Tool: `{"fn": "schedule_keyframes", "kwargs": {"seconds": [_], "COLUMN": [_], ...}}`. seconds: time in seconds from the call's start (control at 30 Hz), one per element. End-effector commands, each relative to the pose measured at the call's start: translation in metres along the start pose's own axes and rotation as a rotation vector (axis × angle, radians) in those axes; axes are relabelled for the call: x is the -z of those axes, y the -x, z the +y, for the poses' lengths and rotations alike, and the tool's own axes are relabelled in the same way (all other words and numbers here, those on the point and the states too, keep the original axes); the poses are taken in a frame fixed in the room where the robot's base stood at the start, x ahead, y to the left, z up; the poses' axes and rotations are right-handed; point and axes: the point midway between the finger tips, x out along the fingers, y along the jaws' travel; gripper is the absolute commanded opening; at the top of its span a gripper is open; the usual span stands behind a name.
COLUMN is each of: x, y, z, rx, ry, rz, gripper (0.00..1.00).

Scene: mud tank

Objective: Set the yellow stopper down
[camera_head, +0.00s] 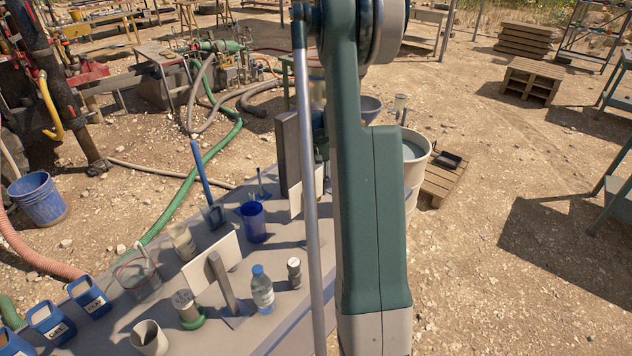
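I see no yellow stopper in the head view. My own arm rises through the middle of the picture and covers part of the bench and what is behind it. My gripper does not show, so I cannot tell whether it holds anything. The grey bench (262,338) at the lower left bears several vessels.
Blue labelled containers (90,298) and a pale cup (149,338) stand at the bench's left end. Upright pale panels (211,262) stand among the vessels. A white drum (414,170) is behind my arm, by a pallet (443,183). Open gravel lies to the right.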

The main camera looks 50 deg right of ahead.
Motion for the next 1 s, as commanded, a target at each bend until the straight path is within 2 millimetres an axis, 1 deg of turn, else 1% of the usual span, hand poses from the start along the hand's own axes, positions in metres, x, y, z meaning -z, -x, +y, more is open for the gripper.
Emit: {"fn": "schedule_keyframes", "kwargs": {"seconds": [0.1,0.67,0.87,1.0], "x": [0.001,0.001,0.002,0.004], "y": [-0.005,-0.008,-0.018,-0.028], "z": [0.000,0.000,0.000,0.000], "rx": [0.000,0.000,0.000,0.000], "ry": [0.000,0.000,0.000,0.000], "rz": [0.000,0.000,0.000,0.000], "gripper": [0.15,0.15,0.15,0.15]}}
